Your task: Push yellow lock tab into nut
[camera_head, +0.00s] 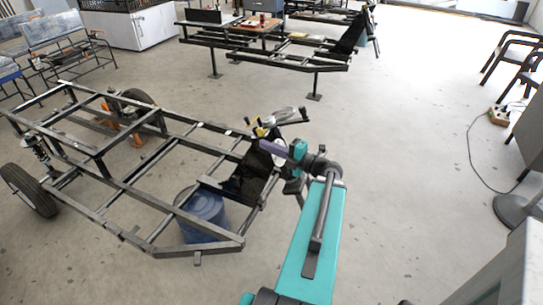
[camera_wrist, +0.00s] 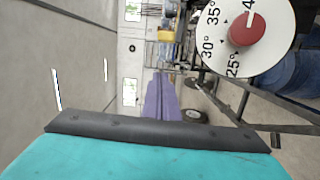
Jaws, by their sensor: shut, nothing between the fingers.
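The yellow lock tab (camera_wrist: 166,36) shows small in the wrist view, above and just right of the tips of my gripper (camera_wrist: 158,78). A small yellow spot, likely the tab, shows in the head view (camera_head: 260,131) at the right end of the metal frame. My gripper (camera_head: 265,145) has purple fingers that are shut and empty. Its tips look close to the yellow tab in the head view; I cannot tell whether they touch. The nut cannot be made out clearly.
A white angle dial (camera_wrist: 243,35) with a red centre is close on the right in the wrist view. The black metal frame (camera_head: 112,183) fills the left of the head view, with a blue barrel (camera_head: 203,213) beneath. Open floor (camera_head: 415,150) lies to the right.

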